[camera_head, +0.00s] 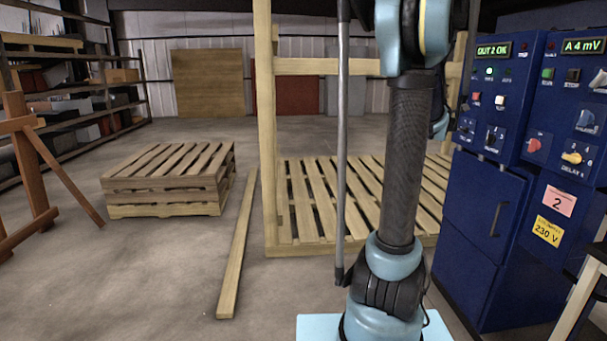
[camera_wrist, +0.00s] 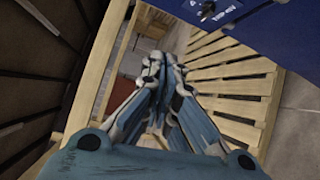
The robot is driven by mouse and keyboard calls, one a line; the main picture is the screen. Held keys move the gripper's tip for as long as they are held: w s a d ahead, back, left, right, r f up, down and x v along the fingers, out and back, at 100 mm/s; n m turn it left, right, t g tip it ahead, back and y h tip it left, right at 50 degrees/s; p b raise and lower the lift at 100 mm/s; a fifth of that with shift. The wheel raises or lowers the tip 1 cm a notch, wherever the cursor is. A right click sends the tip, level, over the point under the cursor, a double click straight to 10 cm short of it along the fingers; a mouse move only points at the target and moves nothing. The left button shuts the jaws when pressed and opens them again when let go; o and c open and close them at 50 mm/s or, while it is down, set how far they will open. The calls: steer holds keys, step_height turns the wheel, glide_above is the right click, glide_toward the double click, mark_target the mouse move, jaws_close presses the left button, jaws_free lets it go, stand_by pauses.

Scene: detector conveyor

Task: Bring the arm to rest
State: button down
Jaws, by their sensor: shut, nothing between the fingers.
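My arm stands upright in the head view, with its upper joints cut off by the top edge. My gripper is outside the head view. In the wrist view my gripper (camera_wrist: 157,66) is shut with its fingertips together and nothing between them. It points toward the wooden frame and slatted pallet (camera_wrist: 235,88), which lie beyond the fingers. The distance from the fingertips to the wood cannot be told.
A blue control cabinet (camera_head: 484,215) with lit displays stands close on the right. A wooden pallet frame (camera_head: 267,130) rises behind my arm.

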steer(key=s+a+f+m+g+y, duration=0.2)
steer(key=s+a+f, duration=0.3)
steer(key=a, duration=0.4)
steer(key=s+a+f+m+g+y, duration=0.2)
steer(key=s+a+f+y, duration=0.1)
steer(key=s+a+f, duration=0.4)
steer(key=s+a+f+m+g+y, duration=0.15)
steer(key=s+a+f, duration=0.25)
steer(key=a, duration=0.6)
steer(key=s+a+f+m+g+y, duration=0.1)
steer(key=s+a+f+m+g, duration=0.1)
steer(key=s+f, duration=0.3)
steer(key=s+a+f+m+g, duration=0.2)
steer(key=s+a+f, duration=0.3)
steer(key=s, duration=0.7)
steer(key=s+a+f+m+g+y, duration=0.1)
steer(key=s+a+f+m+g, duration=0.2)
steer(key=s, duration=0.6)
step_height(320, 180, down, 3)
steer(key=shift+a+r+m+y, duration=0.15)
steer(key=shift+a+m+y, duration=0.2)
steer(key=shift+m, duration=0.2)
steer(key=shift+w, duration=0.1)
steer(key=shift+w+f, duration=0.2)
steer(key=shift+w, duration=0.2)
